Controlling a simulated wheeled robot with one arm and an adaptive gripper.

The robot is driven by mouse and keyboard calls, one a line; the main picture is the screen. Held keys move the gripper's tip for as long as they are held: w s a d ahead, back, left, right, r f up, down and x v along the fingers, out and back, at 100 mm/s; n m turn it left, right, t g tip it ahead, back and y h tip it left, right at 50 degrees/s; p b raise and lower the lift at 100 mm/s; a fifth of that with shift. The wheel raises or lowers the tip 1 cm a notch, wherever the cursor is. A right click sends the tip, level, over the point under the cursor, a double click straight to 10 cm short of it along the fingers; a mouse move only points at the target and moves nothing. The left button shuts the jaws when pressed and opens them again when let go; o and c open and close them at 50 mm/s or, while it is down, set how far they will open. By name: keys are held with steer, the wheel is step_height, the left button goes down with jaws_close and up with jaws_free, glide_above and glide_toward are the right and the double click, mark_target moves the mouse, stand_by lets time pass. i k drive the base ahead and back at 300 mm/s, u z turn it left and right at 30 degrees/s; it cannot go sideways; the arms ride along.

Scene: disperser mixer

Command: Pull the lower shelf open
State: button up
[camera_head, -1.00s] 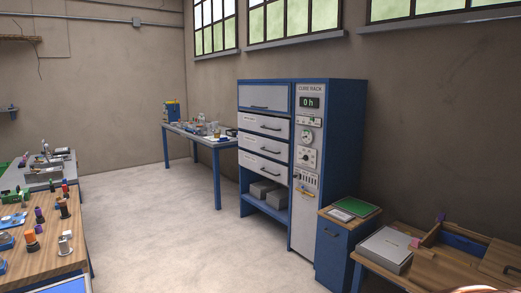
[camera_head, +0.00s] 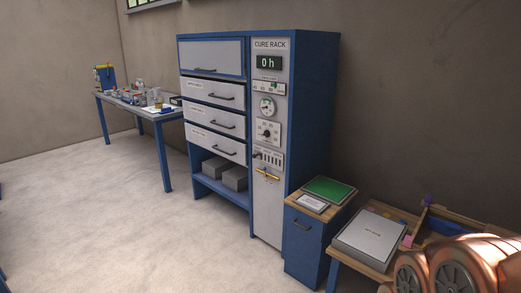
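The cure rack (camera_head: 320,120) is a blue cabinet against the wall in the head view, with a grey control panel (camera_head: 268,180) on its right side. Several grey fronts with dark handles are stacked on its left side. The lowest grey drawer front (camera_head: 215,143) appears closed, with its handle (camera_head: 224,151) facing the room. Below it is an open blue bay (camera_head: 222,188) holding two grey blocks. A copper-coloured part of my arm shows at the bottom right. My gripper is not in view.
A small blue cabinet (camera_head: 304,245) stands right of the rack, with a green pad on top. A wooden bench (camera_head: 344,262) with a grey box (camera_head: 370,240) is at the lower right. A blue table (camera_head: 150,112) stands left. The floor (camera_head: 130,220) before the rack is clear.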

mark_target(236, 124)
steer(key=u, duration=0.1)
steer(key=i, duration=2.35)
steer(key=u, duration=1.25)
steer(key=i, duration=1.6)
steer(key=u, duration=0.8)
